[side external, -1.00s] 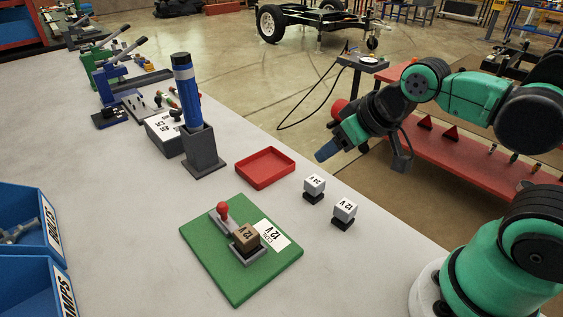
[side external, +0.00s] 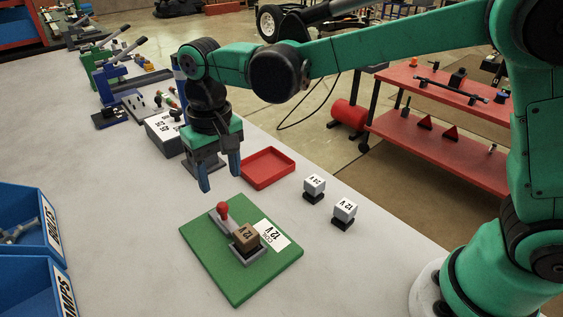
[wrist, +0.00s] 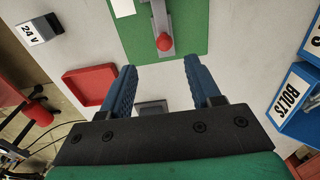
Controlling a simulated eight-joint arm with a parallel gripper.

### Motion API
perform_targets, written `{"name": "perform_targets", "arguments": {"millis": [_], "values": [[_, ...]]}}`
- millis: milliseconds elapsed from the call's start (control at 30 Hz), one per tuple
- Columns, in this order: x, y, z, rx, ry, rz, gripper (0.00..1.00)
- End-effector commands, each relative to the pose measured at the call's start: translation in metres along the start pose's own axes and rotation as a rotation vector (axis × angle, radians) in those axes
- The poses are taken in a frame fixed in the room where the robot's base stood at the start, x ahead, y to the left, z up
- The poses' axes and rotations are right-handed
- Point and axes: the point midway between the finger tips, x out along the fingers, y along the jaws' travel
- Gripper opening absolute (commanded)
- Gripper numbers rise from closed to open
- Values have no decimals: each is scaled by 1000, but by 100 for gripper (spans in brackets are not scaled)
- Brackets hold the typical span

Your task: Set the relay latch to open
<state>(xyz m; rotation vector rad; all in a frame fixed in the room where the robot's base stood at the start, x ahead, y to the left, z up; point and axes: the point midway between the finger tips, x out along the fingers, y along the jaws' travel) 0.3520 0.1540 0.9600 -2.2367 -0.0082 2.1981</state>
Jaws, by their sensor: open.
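The relay latch is a small lever with a red knob (side external: 223,209) on a grey mount, on the green board (side external: 215,265). The red knob also shows in the wrist view (wrist: 164,42), just beyond my fingertips. My gripper (side external: 220,184) points down, above and behind the board's far left edge. Its two blue fingers are apart with nothing between them. In the wrist view the gripper (wrist: 158,72) is open and clear of the knob.
A red tray (side external: 268,168) lies right of my gripper. Two grey cubes, 24 V (side external: 314,184) and 12 V (side external: 344,209), stand farther right. Blue bins (side external: 25,235) are at the left edge. The table left of the board is clear.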

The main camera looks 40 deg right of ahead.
Motion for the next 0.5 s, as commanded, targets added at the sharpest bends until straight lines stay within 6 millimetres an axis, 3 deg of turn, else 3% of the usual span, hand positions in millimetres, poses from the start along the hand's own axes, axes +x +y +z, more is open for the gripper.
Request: {"name": "perform_targets", "arguments": {"millis": [500], "values": [[56, -6, -1, 0, -18, 8, 57]]}}
